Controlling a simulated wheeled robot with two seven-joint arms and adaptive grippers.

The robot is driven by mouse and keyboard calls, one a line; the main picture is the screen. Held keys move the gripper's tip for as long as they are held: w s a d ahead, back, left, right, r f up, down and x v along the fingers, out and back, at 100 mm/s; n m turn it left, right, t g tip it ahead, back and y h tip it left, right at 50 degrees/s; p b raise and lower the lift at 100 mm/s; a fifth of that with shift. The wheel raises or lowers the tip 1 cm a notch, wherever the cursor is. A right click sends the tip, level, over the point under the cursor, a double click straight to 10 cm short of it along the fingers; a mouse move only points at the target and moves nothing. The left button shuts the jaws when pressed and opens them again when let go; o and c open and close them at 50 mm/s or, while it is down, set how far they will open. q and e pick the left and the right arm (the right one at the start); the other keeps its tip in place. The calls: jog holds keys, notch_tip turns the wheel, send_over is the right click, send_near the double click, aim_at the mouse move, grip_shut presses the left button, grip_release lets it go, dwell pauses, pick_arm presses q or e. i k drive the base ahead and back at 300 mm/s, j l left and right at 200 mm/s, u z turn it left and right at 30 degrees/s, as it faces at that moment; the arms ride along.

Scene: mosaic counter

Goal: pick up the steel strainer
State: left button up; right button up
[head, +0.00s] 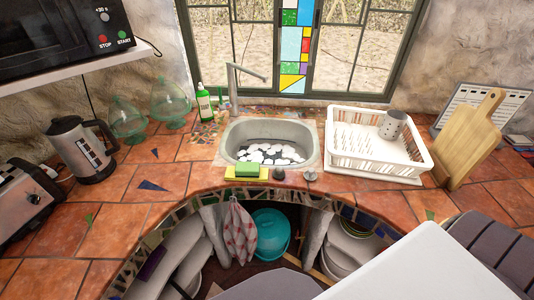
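The likely steel strainer (392,124) is a grey, perforated metal cylinder. It sits tilted in the right part of the white dish rack (425,165), on the counter right of the sink. Its lower part is partly hidden by the rack. Neither gripper can be seen in the head view, so I cannot tell what they hold.
The sink (232,132) holds white round pieces; a faucet (233,90) stands behind it. A green sponge (247,170) lies at its front. A wooden cutting board (470,140) leans right of the rack. A kettle (80,150) and toaster (25,200) stand left.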

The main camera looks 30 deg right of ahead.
aim_at(310, 175)
jog(key=z, duration=1.35)
